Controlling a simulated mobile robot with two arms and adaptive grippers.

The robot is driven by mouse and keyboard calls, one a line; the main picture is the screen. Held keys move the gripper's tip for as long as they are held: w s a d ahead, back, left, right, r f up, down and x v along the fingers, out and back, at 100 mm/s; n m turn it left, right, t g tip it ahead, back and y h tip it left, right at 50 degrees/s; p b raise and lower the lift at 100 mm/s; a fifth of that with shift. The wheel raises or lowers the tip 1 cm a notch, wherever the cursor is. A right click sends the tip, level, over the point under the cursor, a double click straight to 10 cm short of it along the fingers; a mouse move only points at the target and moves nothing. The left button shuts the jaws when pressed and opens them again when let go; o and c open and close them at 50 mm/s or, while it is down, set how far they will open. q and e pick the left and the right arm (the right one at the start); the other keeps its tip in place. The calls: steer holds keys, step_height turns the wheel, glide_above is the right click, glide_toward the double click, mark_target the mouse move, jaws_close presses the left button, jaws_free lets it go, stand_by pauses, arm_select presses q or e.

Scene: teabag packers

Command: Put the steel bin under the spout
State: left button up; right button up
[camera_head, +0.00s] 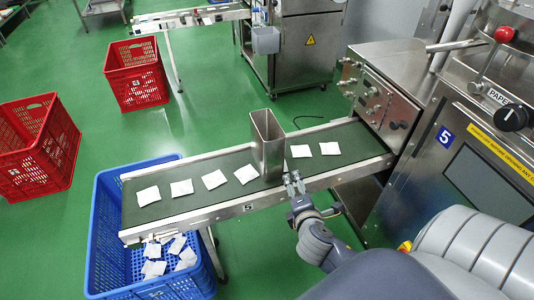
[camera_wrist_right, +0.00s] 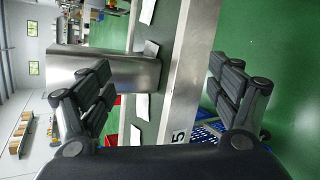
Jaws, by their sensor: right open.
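The steel bin (camera_head: 267,140) is a tall, open-topped metal container standing upright on the green conveyor belt, between the white teabags. My right gripper (camera_head: 293,181) is at the belt's near edge, just in front of and slightly right of the bin's lower part. In the right wrist view the gripper (camera_wrist_right: 162,78) is open with nothing between its fingers. The bin (camera_wrist_right: 135,72) shows there on the left, partly behind one finger. I cannot tell whether they touch. No spout can be clearly made out. My left gripper is out of view.
Several teabags lie along the conveyor (camera_head: 225,210). A blue crate (camera_head: 105,220) with teabags stands under its left end. The packing machine (camera_head: 375,85) closes the right end. Red crates (camera_head: 135,72) stand on the green floor, which is otherwise mostly clear.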

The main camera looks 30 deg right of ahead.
mark_target(278, 141)
steer(key=w+r+n+t, duration=0.2)
steer(key=r+n, duration=0.1)
steer(key=n, duration=0.2)
steer(key=w+r+n+t+y, duration=0.1)
steer(key=w+r+n+t, duration=0.1)
steer(key=w+r+n, duration=0.1)
steer(key=w+r+n+t, duration=0.2)
steer(key=r+n, duration=0.1)
steer(key=n, duration=0.3)
steer(key=shift+w+d+n, duration=0.15)
steer(key=shift+d+n, duration=0.15)
steer(key=n, duration=0.1)
steer(key=w+r+n+y, duration=0.1)
steer(key=shift+a+n+t, duration=0.2)
steer(key=shift+n+t, duration=0.1)
steer(key=shift+t, duration=0.1)
steer(key=x, duration=0.4)
steer(key=shift+w, duration=0.15)
steer(key=a+x, duration=0.1)
steer(key=x, duration=0.5)
steer(key=shift+d+f, duration=0.2)
steer(key=shift+f, duration=0.25)
steer(key=shift+w, duration=0.15)
steer(key=shift+r, duration=0.1)
steer(key=c, duration=1.8)
